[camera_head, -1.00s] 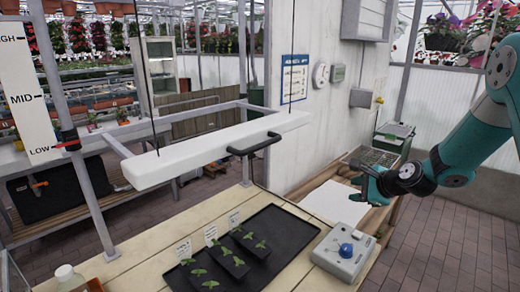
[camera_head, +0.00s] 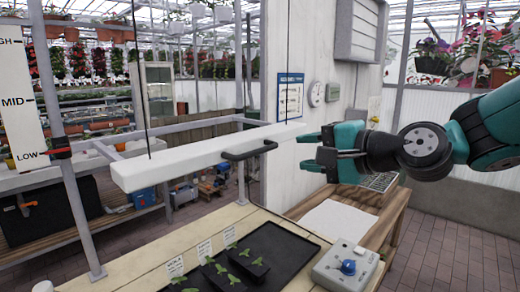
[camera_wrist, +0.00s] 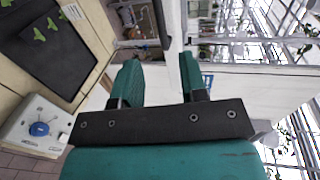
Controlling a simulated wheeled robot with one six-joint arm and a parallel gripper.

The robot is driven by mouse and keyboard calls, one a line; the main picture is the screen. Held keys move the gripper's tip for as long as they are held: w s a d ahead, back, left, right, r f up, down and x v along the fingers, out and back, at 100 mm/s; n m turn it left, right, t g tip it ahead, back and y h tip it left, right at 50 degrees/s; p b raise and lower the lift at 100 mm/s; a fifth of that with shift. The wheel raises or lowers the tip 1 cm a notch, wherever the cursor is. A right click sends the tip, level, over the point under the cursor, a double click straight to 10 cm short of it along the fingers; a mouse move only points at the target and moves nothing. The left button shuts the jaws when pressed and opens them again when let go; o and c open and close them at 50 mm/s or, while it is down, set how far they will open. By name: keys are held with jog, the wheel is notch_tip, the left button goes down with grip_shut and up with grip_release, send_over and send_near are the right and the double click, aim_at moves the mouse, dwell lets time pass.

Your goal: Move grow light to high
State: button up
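The grow light (camera_head: 200,160) is a long white bar hung on thin cables over the bench. A black handle (camera_head: 250,149) sticks out from its front side. The height scale (camera_head: 20,105) at the left reads LOW, MID and HIGH, and its red pointer (camera_head: 58,151) is at LOW. My gripper (camera_head: 306,150) is open and empty, to the right of the handle at about its height in the picture, apart from it. In the wrist view my open fingers (camera_wrist: 157,64) point towards the white bar (camera_wrist: 172,30) and the black handle (camera_wrist: 160,22).
Below the light, a black tray (camera_head: 290,243) with several labelled seedlings lies on the wooden bench (camera_head: 150,268). A grey control box with a blue knob (camera_head: 347,267) stands at the bench's right. A white sheet (camera_head: 337,219) lies on a side table behind. The air between gripper and handle looks clear.

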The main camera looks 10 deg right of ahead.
aim_at(262, 151)
jog(key=p+x, duration=0.2)
jog(key=x, duration=1)
jog(key=shift+w+a+p, duration=0.25)
jog(key=shift+w+p, duration=0.05)
jog(key=shift+p, duration=0.1)
grip_shut()
